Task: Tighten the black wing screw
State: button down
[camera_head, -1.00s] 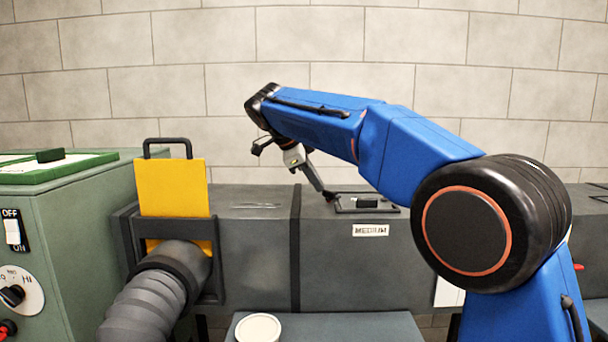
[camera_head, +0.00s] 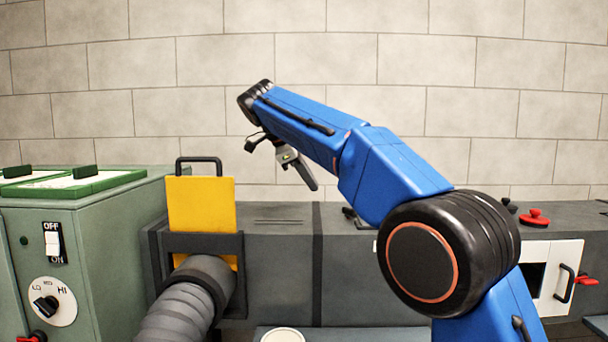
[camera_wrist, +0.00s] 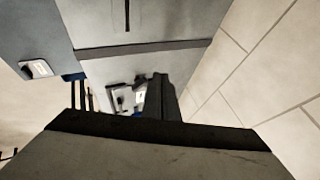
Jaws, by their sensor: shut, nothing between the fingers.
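A small black knob (camera_head: 508,206) stands on the duct's top at the right, beside a red knob. It may be the black wing screw, but it is too small to make out wings. My gripper (camera_head: 311,184) hangs above the duct, left of the knob and well apart from it. Its fingers are together and empty. In the wrist view my gripper (camera_wrist: 159,78) points over the duct top, with a pale framed plate bearing a black part (camera_wrist: 121,100) just left of the fingers.
The grey duct (camera_head: 276,265) runs across the scene. A yellow slide plate (camera_head: 201,203) with a handle stands up at its left. A green control box (camera_head: 100,230) is at far left. The red knob (camera_head: 535,217) and a white hatch (camera_head: 540,298) are at right.

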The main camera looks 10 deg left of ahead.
jog(key=shift+a+r, duration=0.7)
jog(key=shift+r, duration=0.15)
jog(key=c, duration=1.9)
grip_release()
jog(key=shift+s+r, duration=0.1)
jog(key=shift+r, duration=0.15)
jog(key=shift+o, duration=0.2)
jog(key=n+g+y, duration=0.2)
jog(key=n+y, duration=0.6)
jog(key=n, duration=1.9)
send_near(352, 211)
jog(key=x, duration=0.2)
jog(key=w+x, duration=0.1)
jog(key=x, duration=0.2)
jog(key=a+x, duration=0.1)
jog(key=x, duration=0.2)
jog(key=shift+w+r, duration=0.3)
jog(key=shift+w, duration=0.05)
jog(key=shift+c, duration=0.3)
grip_shut()
